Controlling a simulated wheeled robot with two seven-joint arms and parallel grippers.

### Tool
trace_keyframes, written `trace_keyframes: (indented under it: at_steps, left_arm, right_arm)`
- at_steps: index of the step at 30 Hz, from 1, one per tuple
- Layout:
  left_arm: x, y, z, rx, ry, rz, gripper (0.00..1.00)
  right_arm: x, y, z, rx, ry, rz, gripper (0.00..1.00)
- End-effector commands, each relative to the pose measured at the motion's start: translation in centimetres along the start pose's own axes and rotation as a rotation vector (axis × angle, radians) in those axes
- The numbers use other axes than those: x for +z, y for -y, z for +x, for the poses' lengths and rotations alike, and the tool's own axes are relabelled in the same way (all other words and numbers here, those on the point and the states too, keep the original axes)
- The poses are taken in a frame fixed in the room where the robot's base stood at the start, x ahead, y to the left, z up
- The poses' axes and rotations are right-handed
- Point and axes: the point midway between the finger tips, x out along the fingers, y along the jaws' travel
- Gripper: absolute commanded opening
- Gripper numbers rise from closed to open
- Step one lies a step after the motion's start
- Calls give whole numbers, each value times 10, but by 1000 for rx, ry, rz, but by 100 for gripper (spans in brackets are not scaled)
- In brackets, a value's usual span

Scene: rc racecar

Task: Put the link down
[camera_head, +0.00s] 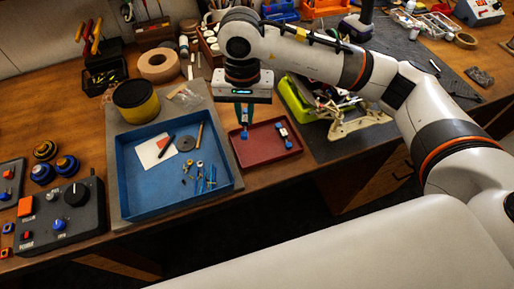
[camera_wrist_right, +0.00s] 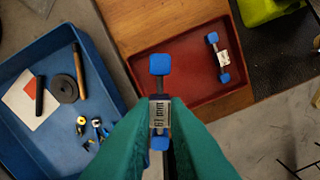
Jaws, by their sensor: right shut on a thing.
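My right gripper (camera_head: 244,122) points down above the left part of the small red tray (camera_head: 268,158). In the right wrist view its green fingers (camera_wrist_right: 160,118) are shut on a link (camera_wrist_right: 160,85), a short bar with blue ends and a white label reading "61 mm". The held link appears above the tray, at its left side; whether it touches the tray I cannot tell. A second link (camera_head: 283,135) with blue ends and a white label lies in the right part of the tray, and also shows in the right wrist view (camera_wrist_right: 223,57). My left gripper is not in view.
A blue tray (camera_head: 127,176) with a card, a dark disc and small parts stands left of the red tray. A yellow-and-black round container (camera_head: 136,103) stands behind it. A green car body (camera_head: 298,99) and pale frame parts lie to the right. The red tray's middle is bare.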

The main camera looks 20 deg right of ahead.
Motion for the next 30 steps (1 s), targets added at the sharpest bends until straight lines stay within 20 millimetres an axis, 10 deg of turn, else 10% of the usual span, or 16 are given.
trace_keyframes:
  at_steps: [21,30]
  left_arm:
    - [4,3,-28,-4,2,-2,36]
    - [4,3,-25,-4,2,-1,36]
  right_arm:
    - [-2,-1,94,-2,-3,-17,0]
    - [-2,-2,99,0,-1,-17,0]
